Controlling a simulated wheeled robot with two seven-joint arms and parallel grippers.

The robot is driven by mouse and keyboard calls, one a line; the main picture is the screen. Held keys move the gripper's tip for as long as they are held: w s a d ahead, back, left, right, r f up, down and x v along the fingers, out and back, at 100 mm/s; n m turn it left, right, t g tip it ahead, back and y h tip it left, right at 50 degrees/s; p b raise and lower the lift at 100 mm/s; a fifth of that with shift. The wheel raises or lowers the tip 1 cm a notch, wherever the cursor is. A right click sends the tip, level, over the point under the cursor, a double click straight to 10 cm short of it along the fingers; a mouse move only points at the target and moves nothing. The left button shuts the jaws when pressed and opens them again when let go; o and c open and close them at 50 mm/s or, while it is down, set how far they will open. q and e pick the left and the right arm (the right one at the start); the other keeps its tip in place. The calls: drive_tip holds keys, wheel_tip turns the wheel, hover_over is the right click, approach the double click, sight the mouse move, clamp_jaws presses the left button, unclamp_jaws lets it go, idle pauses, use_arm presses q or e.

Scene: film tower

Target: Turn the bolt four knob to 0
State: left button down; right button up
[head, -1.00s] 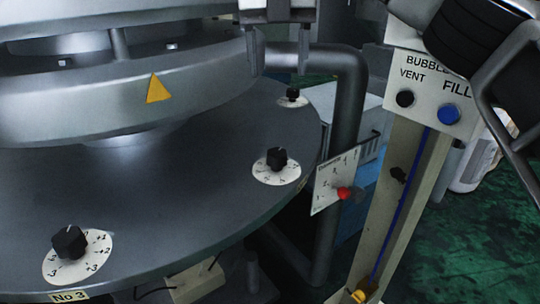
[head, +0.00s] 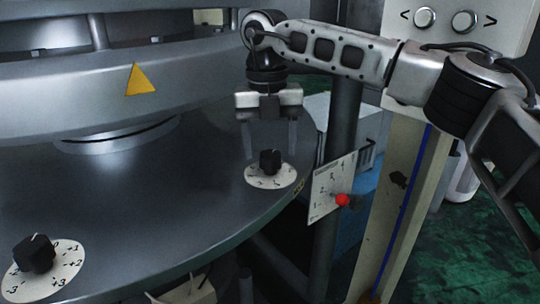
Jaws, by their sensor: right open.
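The middle dial has a black knob (head: 270,161) on a white numbered disc (head: 259,181) near the edge of the round grey table. My right gripper (head: 270,143) points down over this dial, open, with one finger to each side of the knob. I cannot tell whether the fingers touch the disc. The knob's pointer and the number it marks are not clear. My left gripper is out of view.
Another black knob (head: 34,253) on a numbered disc is at the lower left. A panel with a red knob (head: 342,200) stands just right of the table edge. A pale post (head: 401,205) rises beyond it. The table (head: 150,215) is bare between the dials.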

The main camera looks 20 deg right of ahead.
drive_tip(key=shift+f, duration=1.1)
